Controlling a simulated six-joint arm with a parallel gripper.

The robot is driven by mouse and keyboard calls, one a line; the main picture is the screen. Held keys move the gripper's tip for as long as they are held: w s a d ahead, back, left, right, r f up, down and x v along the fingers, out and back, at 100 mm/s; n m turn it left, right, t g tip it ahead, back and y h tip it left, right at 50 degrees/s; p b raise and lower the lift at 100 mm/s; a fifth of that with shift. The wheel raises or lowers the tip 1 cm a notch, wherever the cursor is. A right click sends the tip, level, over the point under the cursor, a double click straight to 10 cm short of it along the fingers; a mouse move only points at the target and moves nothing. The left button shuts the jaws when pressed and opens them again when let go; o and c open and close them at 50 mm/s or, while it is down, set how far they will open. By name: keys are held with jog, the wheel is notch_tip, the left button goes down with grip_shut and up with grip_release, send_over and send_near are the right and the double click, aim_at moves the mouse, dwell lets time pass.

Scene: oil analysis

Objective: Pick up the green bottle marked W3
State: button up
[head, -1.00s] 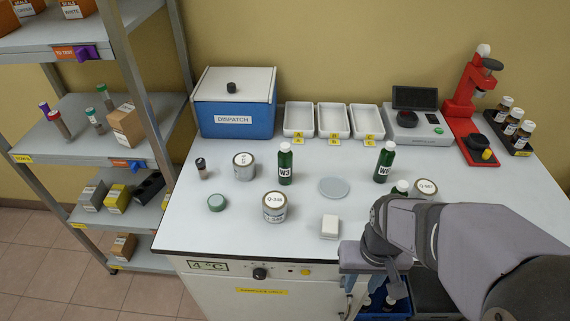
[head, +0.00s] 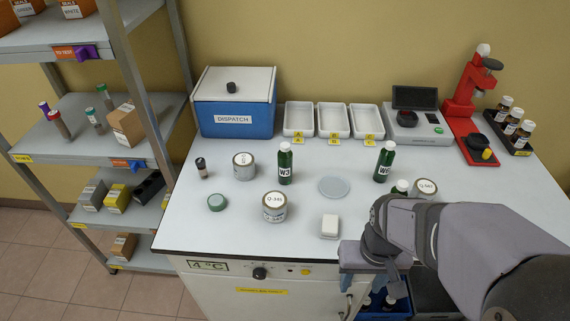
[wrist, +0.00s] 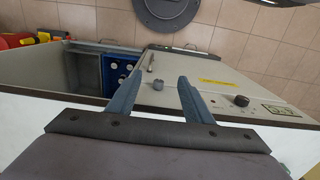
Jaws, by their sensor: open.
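Two green bottles with white caps stand upright on the bench: a left one (head: 285,163) near the middle and a right one (head: 384,162) further right. The right bottle's label looks like W3; the left one's label starts with W, its second character unclear. A third green bottle (head: 401,187) is mostly hidden behind my arm, its label not readable. My gripper (wrist: 158,98) is open and empty in the wrist view, facing the cabinet front.
Cans (head: 275,207), a grey disc (head: 334,187), a white block (head: 330,226) and a green lid (head: 217,202) lie around the bottles. A blue dispatch box (head: 235,118), white trays (head: 299,119) and a red press (head: 468,120) stand behind. A blue crate (wrist: 118,72) sits below the bench.

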jog(key=w+r+t+p, duration=0.1)
jog(key=w, duration=0.1)
jog(key=w+r+t+p, duration=0.1)
jog(key=w+r, duration=0.1)
jog(key=w, duration=0.1)
jog(key=w+r+t+p, duration=0.1)
jog(key=w+r, duration=0.1)
jog(key=w, duration=0.1)
jog(key=shift+p, duration=0.3)
jog(key=w+a+r+t, duration=0.3)
jog(key=w+r+t, duration=0.1)
jog(key=w, duration=0.3)
notch_tip(320, 180, up, 7)
jog(key=n+t+y+b, duration=0.4)
jog(key=t+y+b, duration=0.3)
jog(key=t, duration=0.2)
send_over(287, 151)
jog(key=shift+d, duration=0.2)
jog(key=shift+w+a+r+t, duration=0.1)
jog(key=shift+a+r+t, duration=0.15)
jog(key=shift+r+t, duration=0.1)
jog(key=shift+f, duration=3.1)
